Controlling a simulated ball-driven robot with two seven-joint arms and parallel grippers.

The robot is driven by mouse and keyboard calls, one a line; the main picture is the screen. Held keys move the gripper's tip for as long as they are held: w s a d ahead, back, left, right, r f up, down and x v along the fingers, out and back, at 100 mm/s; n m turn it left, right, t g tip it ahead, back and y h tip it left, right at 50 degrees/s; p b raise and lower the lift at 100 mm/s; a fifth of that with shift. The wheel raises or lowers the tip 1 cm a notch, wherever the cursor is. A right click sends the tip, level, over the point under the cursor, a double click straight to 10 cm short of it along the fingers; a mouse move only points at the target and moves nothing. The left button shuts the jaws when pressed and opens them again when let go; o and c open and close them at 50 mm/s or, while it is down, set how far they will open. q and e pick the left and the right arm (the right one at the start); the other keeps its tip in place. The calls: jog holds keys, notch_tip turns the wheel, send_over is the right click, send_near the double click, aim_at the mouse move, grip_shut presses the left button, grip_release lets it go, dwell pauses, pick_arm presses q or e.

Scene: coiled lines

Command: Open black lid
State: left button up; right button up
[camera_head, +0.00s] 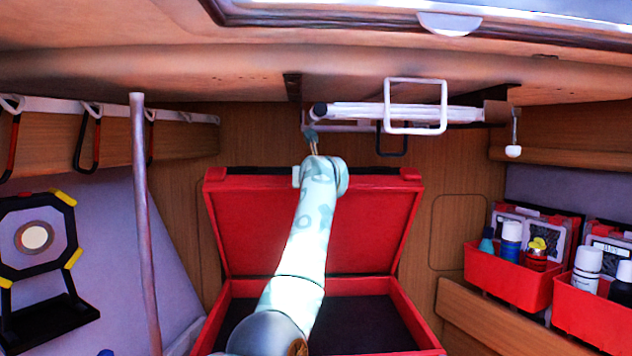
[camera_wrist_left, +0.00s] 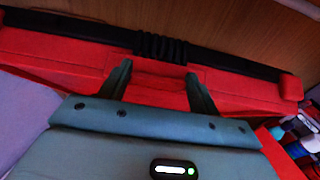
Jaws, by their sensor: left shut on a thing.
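The lid (camera_head: 245,225) stands raised at the back of a red box (camera_head: 415,315). Its broad face looks red, with black only along its top edge. In the left wrist view, the lid's red rim (camera_wrist_left: 245,88) and a black strip with a ribbed middle (camera_wrist_left: 165,47) run across. My left gripper (camera_wrist_left: 158,70) is at the middle of this rim, its fingers apart around a red part of it, shut on the lid. In the head view my left arm hides much of the box and lid, and the grip is unclear. My right gripper is not in view.
The box's dark interior (camera_head: 370,325) is open below the lid. A white rack (camera_head: 415,105) hangs above. Red bins with bottles (camera_head: 508,275) stand at right. A grey pole (camera_head: 145,220) and a black stand (camera_head: 45,315) are at left. A wooden wall is close behind.

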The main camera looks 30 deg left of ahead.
pick_arm(q)
jog(key=shift+a, duration=0.1)
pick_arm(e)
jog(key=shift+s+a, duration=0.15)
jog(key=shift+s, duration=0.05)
pick_arm(q)
jog(key=o, duration=1.2)
jog(key=shift+o, duration=0.9)
jog(key=shift+s+a, duration=0.1)
jog(key=shift+s, duration=0.2)
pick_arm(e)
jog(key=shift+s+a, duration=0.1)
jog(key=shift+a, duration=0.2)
pick_arm(q)
jog(key=b+v, duration=0.8)
jog(key=v, duration=0.8)
jog(key=shift+s+a, duration=0.15)
jog(key=shift+s, duration=0.2)
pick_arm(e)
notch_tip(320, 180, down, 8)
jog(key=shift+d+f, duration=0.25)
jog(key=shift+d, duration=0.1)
